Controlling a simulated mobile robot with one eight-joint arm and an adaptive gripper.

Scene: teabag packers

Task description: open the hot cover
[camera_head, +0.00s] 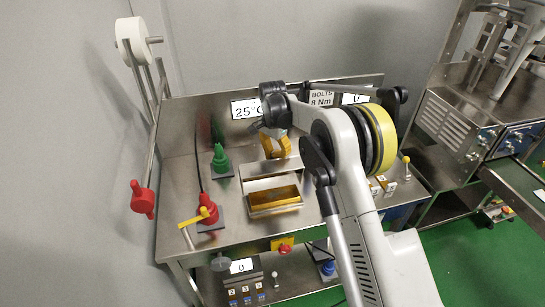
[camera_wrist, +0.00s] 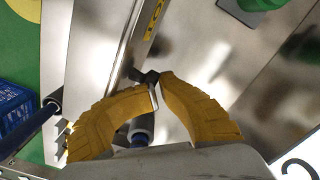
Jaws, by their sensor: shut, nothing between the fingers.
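A metal box (camera_head: 272,210) with an amber inner surface stands on the bench in the head view, with a flat metal plate (camera_head: 262,169) just behind it. The plate looks like the hot cover, but I cannot tell for sure. My gripper (camera_head: 275,150) is above the back of this plate, with its orange fingers pointing down. In the wrist view my gripper (camera_wrist: 158,92) is shut, its fingertips close together and empty. A dark knob (camera_wrist: 145,76) and a grey cylinder (camera_wrist: 142,128) show by the fingers; whether they touch is unclear.
A green knob (camera_head: 220,160) and a red knob (camera_head: 207,212) with a yellow lever (camera_head: 194,218) stand left of the box. A 25° display (camera_head: 246,109) is on the back panel. A white roll (camera_head: 139,38) hangs at the upper left. My arm hides the bench's right part.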

